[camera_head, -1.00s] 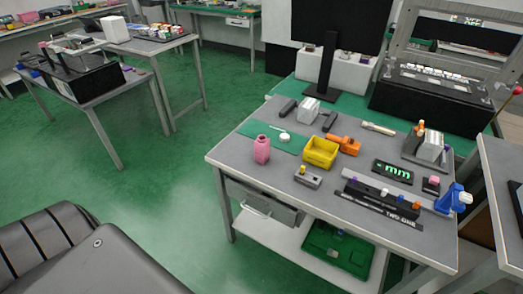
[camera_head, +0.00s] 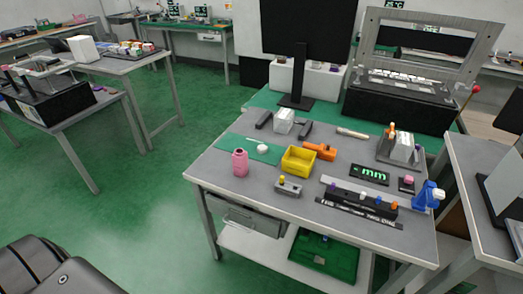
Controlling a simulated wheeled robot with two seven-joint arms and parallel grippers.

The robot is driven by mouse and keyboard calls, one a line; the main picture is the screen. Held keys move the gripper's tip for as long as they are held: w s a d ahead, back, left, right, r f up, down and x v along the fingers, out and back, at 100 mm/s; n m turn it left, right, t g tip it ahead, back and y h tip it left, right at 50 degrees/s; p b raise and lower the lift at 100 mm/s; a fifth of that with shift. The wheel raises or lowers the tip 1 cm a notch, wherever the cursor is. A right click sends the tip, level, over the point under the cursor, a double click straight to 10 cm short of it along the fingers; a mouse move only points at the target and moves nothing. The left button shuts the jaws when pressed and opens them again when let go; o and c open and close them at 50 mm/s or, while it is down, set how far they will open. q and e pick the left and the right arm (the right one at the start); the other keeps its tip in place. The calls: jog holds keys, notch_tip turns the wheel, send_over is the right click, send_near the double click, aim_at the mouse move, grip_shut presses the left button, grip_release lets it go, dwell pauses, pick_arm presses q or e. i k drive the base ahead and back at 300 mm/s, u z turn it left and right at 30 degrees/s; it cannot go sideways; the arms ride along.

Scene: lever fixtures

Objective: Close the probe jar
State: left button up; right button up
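A pink jar (camera_head: 240,164) stands upright at the left front of the workbench, with its top uncovered. I cannot be sure that it is the probe jar. A small white round lid (camera_head: 262,149) lies apart from it, behind and to the right, on a flat green mat (camera_head: 240,145). A thin white piece lies beside the lid. Neither of my grippers shows in the head view.
A yellow bin (camera_head: 299,161) stands right of the jar, with an orange tool (camera_head: 320,150) behind it. A small grey block (camera_head: 288,187) lies in front. A black rail fixture (camera_head: 358,199) and blue clamp (camera_head: 427,197) fill the right front. A monitor (camera_head: 305,35) stands behind.

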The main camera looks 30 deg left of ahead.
aim_at(240, 163)
jog(key=u, duration=2.4)
jog(key=i, duration=1.9)
jog(key=z, duration=3.6)
